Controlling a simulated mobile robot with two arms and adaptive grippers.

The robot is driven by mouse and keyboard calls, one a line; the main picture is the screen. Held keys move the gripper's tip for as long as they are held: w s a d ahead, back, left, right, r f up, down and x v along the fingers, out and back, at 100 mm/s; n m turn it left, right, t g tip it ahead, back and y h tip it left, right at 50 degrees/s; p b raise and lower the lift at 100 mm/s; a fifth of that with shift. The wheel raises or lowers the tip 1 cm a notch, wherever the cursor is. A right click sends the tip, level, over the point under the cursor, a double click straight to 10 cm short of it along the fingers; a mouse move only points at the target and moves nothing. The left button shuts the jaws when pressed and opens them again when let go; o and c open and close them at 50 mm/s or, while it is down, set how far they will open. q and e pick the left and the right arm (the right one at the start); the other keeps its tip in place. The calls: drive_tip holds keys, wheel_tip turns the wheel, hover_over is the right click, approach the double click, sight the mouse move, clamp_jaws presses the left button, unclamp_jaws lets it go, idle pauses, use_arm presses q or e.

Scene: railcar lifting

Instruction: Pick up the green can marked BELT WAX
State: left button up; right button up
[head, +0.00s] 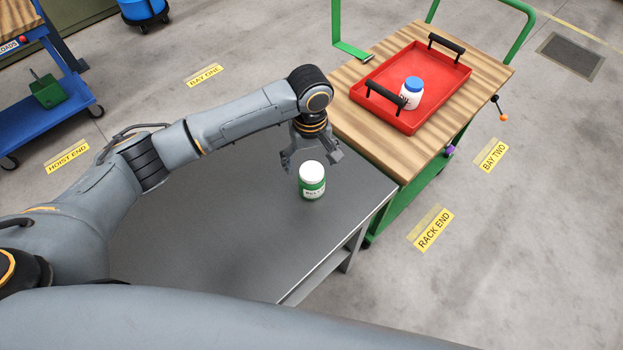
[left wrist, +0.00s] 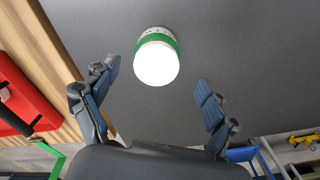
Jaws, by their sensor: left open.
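The green can (head: 312,182) has a white lid and a white label whose text is only partly legible. It stands upright on the grey table (head: 220,220), near its far right edge. My left gripper (head: 311,160) is open and empty, pointing down just above and behind the can. In the left wrist view the can (left wrist: 157,58) shows lid-on beyond the fingertips, roughly centred between the two fingers of my gripper (left wrist: 158,85), apart from both. My right gripper is not in view.
A wooden-topped green cart (head: 465,95) stands against the table's right side. A blue cart (head: 55,110) stands far left. The table's left part is clear.

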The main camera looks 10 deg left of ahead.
sight(312, 171)
use_arm(q)
drive_tip(key=shift+f, duration=0.35)
drive_tip(key=shift+w+d+f+p, duration=0.15)
drive_tip(key=shift+f+p, duration=0.45)
drive_tip(key=shift+f, duration=0.6)
wheel_tip(312, 171, down, 2)
drive_tip(key=c, duration=1.5)
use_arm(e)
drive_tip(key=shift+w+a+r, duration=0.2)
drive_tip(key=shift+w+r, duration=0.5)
